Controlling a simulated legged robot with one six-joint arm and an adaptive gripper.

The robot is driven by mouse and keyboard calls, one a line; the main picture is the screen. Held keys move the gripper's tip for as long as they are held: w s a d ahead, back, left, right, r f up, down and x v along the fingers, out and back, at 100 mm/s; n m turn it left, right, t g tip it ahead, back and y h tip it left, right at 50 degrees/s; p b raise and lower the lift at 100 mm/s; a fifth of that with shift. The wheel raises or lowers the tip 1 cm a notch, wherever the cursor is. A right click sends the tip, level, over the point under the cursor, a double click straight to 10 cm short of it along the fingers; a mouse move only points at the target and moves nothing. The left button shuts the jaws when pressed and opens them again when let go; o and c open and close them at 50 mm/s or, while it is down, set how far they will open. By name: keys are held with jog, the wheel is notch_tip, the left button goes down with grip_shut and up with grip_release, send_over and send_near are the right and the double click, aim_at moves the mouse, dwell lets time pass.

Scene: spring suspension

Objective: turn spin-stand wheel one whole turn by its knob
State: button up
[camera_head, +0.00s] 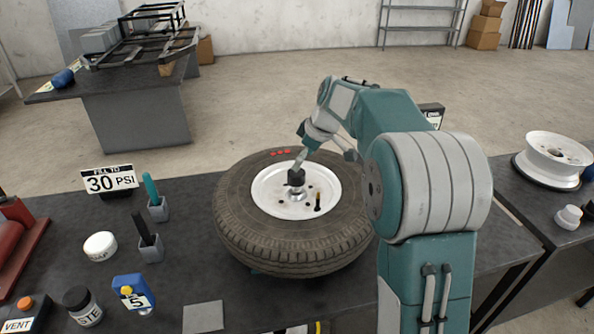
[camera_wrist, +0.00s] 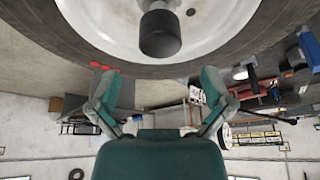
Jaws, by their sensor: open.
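The spin-stand wheel (camera_head: 240,222), a black tyre on a white rim (camera_head: 268,200), lies flat on the dark bench. A black cylindrical knob (camera_head: 296,176) stands up from the rim near its middle; it shows close up at the top of the wrist view (camera_wrist: 160,35). A smaller black peg with a yellow tip (camera_head: 318,202) stands right of it on the rim. My gripper (camera_head: 325,158) is over the far side of the wheel, behind the knob. In the wrist view its two fingers (camera_wrist: 158,82) are spread wide with nothing between them. The knob appears beyond the fingertips, apart from them.
On the bench left of the wheel are a "30 PSI" sign (camera_head: 110,181), two tool cups (camera_head: 151,249), a white round lid (camera_head: 100,245), a blue bottle (camera_head: 132,293) and a black jar (camera_head: 82,306). Another white rim (camera_head: 553,158) lies on a right-hand bench.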

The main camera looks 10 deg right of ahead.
aim_at(296, 173)
jog(key=x, duration=0.5)
jog(key=shift+w+a+f, duration=0.1)
jog(key=shift+a+f, duration=0.05)
jog(key=shift+f, duration=0.15)
jog(key=c, duration=1.3)
